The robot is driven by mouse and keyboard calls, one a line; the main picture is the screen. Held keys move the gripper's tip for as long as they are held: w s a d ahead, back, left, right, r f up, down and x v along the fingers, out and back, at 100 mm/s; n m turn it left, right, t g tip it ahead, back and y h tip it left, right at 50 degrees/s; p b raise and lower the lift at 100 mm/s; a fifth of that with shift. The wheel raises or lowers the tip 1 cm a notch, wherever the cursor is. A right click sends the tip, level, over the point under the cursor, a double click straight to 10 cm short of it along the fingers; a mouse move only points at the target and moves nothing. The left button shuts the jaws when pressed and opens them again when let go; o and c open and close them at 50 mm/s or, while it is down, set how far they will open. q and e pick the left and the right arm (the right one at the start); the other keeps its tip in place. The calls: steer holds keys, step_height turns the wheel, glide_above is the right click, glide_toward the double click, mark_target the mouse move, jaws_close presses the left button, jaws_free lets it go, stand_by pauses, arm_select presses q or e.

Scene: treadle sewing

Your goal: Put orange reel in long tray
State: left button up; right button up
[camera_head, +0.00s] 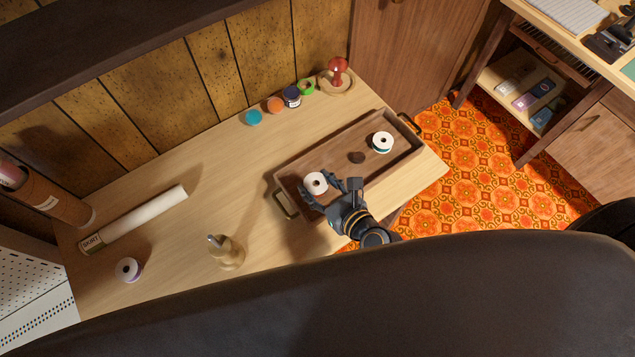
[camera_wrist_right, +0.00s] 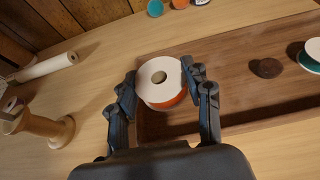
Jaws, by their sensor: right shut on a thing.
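The orange reel (camera_wrist_right: 166,96) has white ends and an orange band, and sits between the two fingers of my right gripper (camera_wrist_right: 158,92) in the right wrist view. The gripper is shut on it. In the head view the reel (camera_head: 315,183) and my right gripper (camera_head: 328,190) are over the left end of the long wooden tray (camera_head: 326,144). I cannot tell whether the reel touches the tray floor. The tray holds a green reel with white ends (camera_head: 382,142) and a dark round piece (camera_head: 356,157). My left gripper is not in view.
A purple reel (camera_head: 129,270), a wooden spool stand (camera_head: 227,253) and a white roll marked SKIRT (camera_head: 137,217) lie left of the tray. Several coloured round items, one teal (camera_head: 253,117), line the wall. A red knobbed piece (camera_head: 338,72) stands behind the tray.

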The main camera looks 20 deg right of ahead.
mark_target(317, 186)
steer(key=w+f, duration=0.3)
steer(key=f, duration=0.1)
steer(key=shift+d+b, duration=0.25)
steer(key=shift+b, duration=0.05)
steer(key=f, duration=0.3)
steer(key=shift+w+f+b, duration=0.2)
steer(key=shift+b, duration=0.15)
steer(key=o, duration=0.5)
steer(key=shift+f, duration=0.1)
steer(key=o, duration=0.5)
steer(key=shift+c, duration=0.2)
